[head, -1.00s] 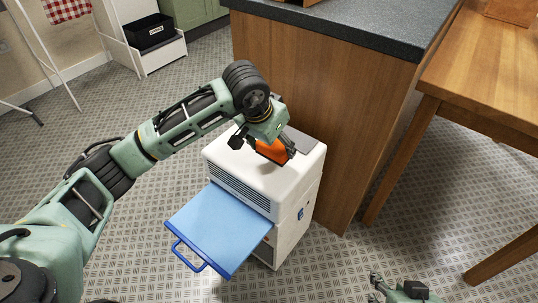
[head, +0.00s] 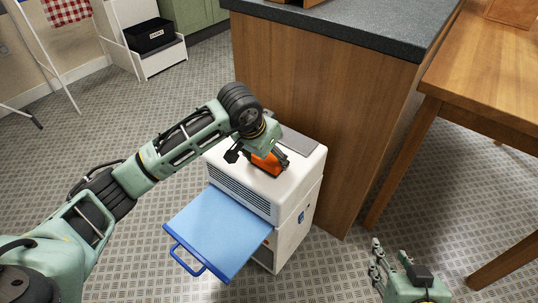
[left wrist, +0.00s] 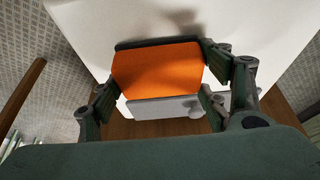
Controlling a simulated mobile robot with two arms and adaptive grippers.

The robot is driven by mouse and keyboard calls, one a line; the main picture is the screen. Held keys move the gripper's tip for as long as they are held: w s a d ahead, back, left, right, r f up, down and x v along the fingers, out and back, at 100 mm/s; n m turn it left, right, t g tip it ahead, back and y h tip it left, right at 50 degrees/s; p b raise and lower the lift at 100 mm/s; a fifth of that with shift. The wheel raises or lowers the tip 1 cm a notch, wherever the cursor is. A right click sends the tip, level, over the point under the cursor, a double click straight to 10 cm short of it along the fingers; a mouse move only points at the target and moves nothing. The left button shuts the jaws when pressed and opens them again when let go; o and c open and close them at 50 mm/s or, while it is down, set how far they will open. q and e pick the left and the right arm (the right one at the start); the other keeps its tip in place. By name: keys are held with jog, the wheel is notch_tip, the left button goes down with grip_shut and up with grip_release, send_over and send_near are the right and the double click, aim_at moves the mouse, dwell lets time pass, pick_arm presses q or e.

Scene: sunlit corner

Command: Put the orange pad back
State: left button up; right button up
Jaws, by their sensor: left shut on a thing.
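The orange pad (head: 266,164) is held in my left gripper (head: 259,163), low over the top of a white boxy machine (head: 230,170). I cannot tell whether the pad touches the top. In the left wrist view the orange pad (left wrist: 157,70) sits between the two fingers, with a dark strip along its far edge. A grey panel (head: 300,142) lies on the machine's top beside the gripper. My right gripper (head: 376,262) is at the lower right over the floor, empty, with its fingers apart.
A blue flap with a handle (head: 215,228) juts out from the machine's front. A wooden counter (head: 310,90) stands close behind the machine. A wooden table (head: 490,90) is at the right. Patterned floor is open at the left.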

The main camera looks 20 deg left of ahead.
pick_arm(q)
jog(key=o, duration=1.1)
pick_arm(e)
jog(key=shift+w+a+r, duration=0.15)
jog(key=shift+w+r, duration=0.1)
jog(key=shift+r, duration=0.1)
